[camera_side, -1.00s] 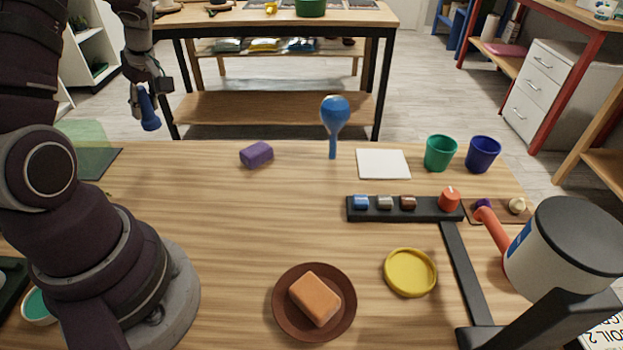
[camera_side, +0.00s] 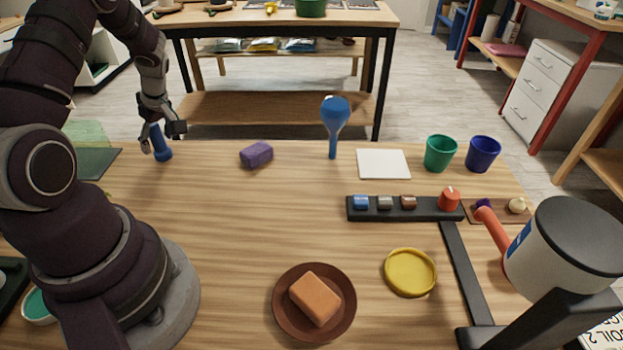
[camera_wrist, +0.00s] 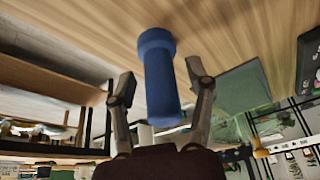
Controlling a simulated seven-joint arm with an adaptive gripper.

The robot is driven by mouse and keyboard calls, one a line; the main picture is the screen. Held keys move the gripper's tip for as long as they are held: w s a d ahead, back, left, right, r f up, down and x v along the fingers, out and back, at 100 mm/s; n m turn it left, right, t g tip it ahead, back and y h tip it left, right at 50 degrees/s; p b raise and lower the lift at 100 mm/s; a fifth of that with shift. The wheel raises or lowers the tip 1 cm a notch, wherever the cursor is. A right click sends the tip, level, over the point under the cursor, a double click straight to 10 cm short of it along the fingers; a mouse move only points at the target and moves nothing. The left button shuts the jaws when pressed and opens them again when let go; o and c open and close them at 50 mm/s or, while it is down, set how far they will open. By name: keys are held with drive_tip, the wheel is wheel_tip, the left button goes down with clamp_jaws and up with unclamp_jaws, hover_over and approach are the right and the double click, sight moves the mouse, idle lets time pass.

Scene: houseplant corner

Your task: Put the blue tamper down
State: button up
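The blue tamper (camera_side: 160,143) is at the far left of the wooden table, close to its back edge. It stands nearly upright, wide end down, and seems to touch the table top. My gripper (camera_side: 162,134) is around its upper part with a finger on either side. In the wrist view, the blue tamper (camera_wrist: 160,80) lies between the fingertips of my gripper (camera_wrist: 160,84), with a visible gap on both sides. The gripper is open there.
A green mat (camera_side: 92,163) lies left of the tamper. The table between tamper and purple block is clear.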

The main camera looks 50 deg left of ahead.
drive_tip(key=shift+r, duration=0.15)
drive_tip(key=v, duration=1.2)
drive_tip(key=w+d+r+m+t+h, duration=0.1)
drive_tip(key=d+r+m+t, duration=0.15)
drive_tip(key=d+m, duration=0.2)
drive_tip(key=w+d+r+m+t, duration=0.1)
drive_tip(key=w+d+r+m, duration=0.1)
drive_tip(key=d+r+m, duration=0.3)
drive_tip(key=s+d+m+t+h, duration=0.1)
drive_tip(key=s+d+m, duration=0.1)
drive_tip(key=d+m, duration=0.4)
drive_tip(key=s+d+m+t+h, duration=0.2)
drive_tip(key=d+m, duration=0.4)
drive_tip(key=d, duration=0.2)
drive_tip(key=shift+s+d+f, duration=0.2)
drive_tip(key=shift+s+d, duration=0.1)
drive_tip(key=shift+d, duration=0.05)
drive_tip(key=shift+t, duration=0.25)
